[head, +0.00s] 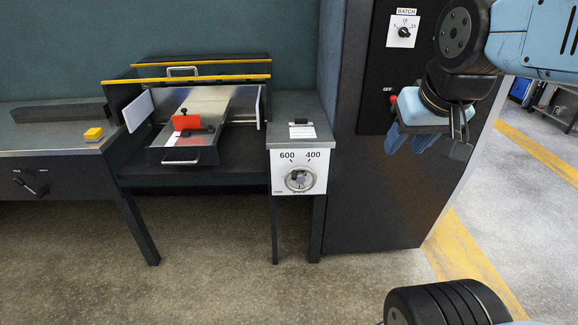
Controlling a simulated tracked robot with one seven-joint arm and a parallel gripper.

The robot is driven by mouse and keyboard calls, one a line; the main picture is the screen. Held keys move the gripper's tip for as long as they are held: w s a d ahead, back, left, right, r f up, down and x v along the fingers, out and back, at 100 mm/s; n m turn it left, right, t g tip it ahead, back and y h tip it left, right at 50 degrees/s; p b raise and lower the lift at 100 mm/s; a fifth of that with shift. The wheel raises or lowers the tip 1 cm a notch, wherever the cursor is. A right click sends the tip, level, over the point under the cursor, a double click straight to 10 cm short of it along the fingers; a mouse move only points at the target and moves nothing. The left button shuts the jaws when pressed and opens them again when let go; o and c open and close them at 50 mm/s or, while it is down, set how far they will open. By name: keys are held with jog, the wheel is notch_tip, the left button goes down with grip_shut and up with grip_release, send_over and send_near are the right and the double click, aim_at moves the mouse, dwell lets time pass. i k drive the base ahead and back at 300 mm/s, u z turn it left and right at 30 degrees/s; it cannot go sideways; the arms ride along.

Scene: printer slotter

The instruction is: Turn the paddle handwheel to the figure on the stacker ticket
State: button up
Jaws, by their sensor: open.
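The paddle handwheel (299,179) is a round metallic wheel on a white front panel (280,180), below the printed figures 600 and 400. Its exact pointer position is too small to tell. A white paper with a dark clip, likely the stacker ticket (302,131), lies on the grey top above the wheel; its writing is not legible. My gripper (432,142) hangs at the upper right in front of the dark cabinet, with blue and dark fingers. It is open, well to the right of and above the handwheel, and touches nothing that I can see.
The dark cabinet (385,195) stands right of the wheel, with a BATCH knob (404,32) and a red button (393,98). A metal tray (205,120) with a red piece (186,122) sits left. A yellow block (93,133) lies further left. Floor in front is clear.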

aim_at(299, 178)
jog(key=z, duration=0.1)
jog(key=i, duration=1)
jog(key=u, duration=0.1)
